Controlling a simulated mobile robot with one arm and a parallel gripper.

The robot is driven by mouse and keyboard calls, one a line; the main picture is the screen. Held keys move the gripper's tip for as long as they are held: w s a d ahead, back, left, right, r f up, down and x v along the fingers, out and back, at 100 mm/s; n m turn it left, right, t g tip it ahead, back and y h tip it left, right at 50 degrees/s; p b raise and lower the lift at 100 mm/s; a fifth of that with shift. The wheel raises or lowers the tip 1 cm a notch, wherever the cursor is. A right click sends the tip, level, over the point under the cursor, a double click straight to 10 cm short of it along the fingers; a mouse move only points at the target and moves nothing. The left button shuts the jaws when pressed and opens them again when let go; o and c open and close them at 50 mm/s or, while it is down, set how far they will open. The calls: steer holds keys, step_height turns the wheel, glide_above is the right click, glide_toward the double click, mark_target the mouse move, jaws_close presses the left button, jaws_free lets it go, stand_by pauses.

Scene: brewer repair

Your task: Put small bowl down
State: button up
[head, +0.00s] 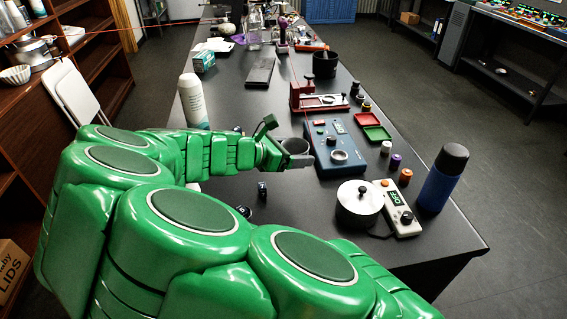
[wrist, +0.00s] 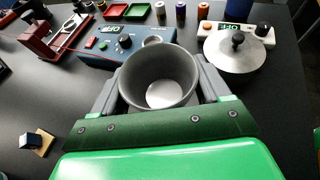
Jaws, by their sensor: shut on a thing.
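The small bowl (wrist: 158,78) is grey, round and deep, with a pale patch at its bottom. It is upright between the fingers in the wrist view. In the head view the bowl (head: 296,153) shows at the end of my green arm, just left of the blue device. My gripper (wrist: 160,95) is shut on it, with a finger on either side. The black table (head: 255,118) lies beneath. I cannot tell whether the bowl's base touches the table.
A blue device (head: 335,147) with knobs stands close to the bowl's right. A lidded metal pot (head: 359,203), a white scale (head: 401,208) and a blue bottle (head: 443,178) stand at the near right. A white bottle (head: 192,101) stands behind my arm. Bare table lies in front of the bowl.

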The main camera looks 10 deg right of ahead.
steer(key=w+f, duration=0.2)
steer(key=w, duration=0.2)
steer(key=w+f, duration=0.3)
steer(key=w, duration=0.1)
steer(key=w+f, duration=0.3)
steer(key=w, duration=0.1)
steer(key=shift+w+a+f, duration=0.15)
steer(key=shift+a, duration=0.1)
steer(key=shift+w+f, duration=0.75)
steer(key=shift+f, duration=1.55)
steer(key=shift+f, duration=0.1)
steer(key=o, duration=1.1)
steer(key=shift+a, duration=0.1)
